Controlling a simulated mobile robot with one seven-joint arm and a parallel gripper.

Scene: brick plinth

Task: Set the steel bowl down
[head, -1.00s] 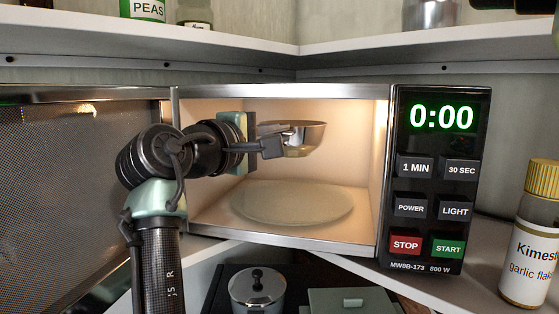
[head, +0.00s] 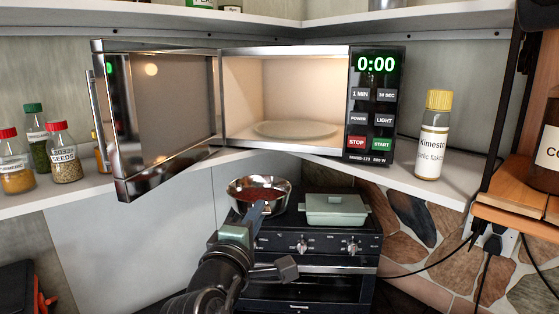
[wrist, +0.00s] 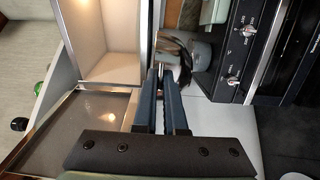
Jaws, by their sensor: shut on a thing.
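The steel bowl (head: 274,183), with something reddish inside, is in the middle of the head view. It shows in front of the left part of the stove top and looks about level. My gripper (head: 260,206) is shut on the near side of its rim. In the wrist view the fingertips (wrist: 159,72) are close together; the metal just beyond them is too blurred to separate clearly. I cannot tell whether the bowl's underside is touching anything.
The black stove (head: 312,246) carries a green lidded dish (head: 335,210) to the bowl's right. The microwave (head: 284,52) stands open above, its glass plate (head: 295,129) bare. Its open door (head: 165,120) juts out at left. Spice jars (head: 65,155) and a garlic jar (head: 432,140) flank it.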

